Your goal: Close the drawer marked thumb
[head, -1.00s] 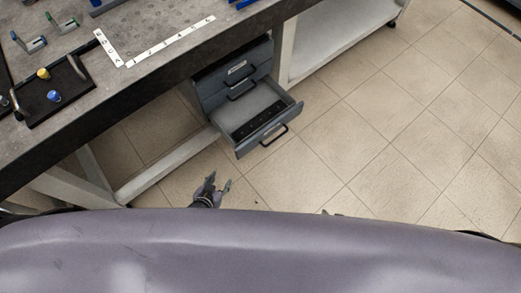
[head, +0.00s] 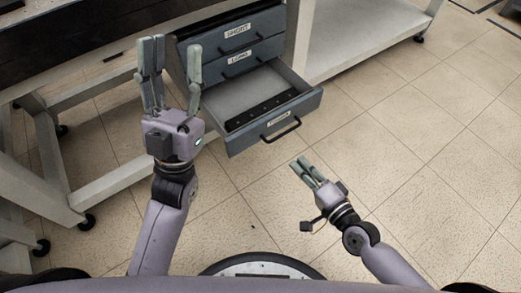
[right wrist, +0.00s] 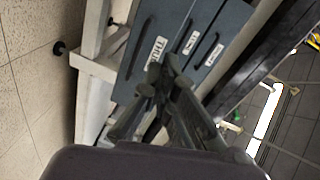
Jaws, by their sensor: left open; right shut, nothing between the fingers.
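The drawer (head: 268,118) at the bottom of the grey drawer unit is pulled out, with dark contents on its floor. Its front has a black handle (head: 282,130) and a small label (head: 278,120) that appears to read thumb. My left gripper (head: 172,52) is open, pointing up, to the left of the open drawer in the head view. My right gripper (head: 303,166) is shut and empty, below the drawer front in the picture and apart from the handle. In the right wrist view, the right gripper (right wrist: 158,84) partly covers the drawer fronts.
Two shut drawers with labels (head: 238,30) (head: 240,57) sit above the open one. The workbench leg (head: 299,35) stands at the right of the unit. A white lower shelf (head: 360,35) is further right. The tiled floor (head: 420,150) is clear in front and to the right.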

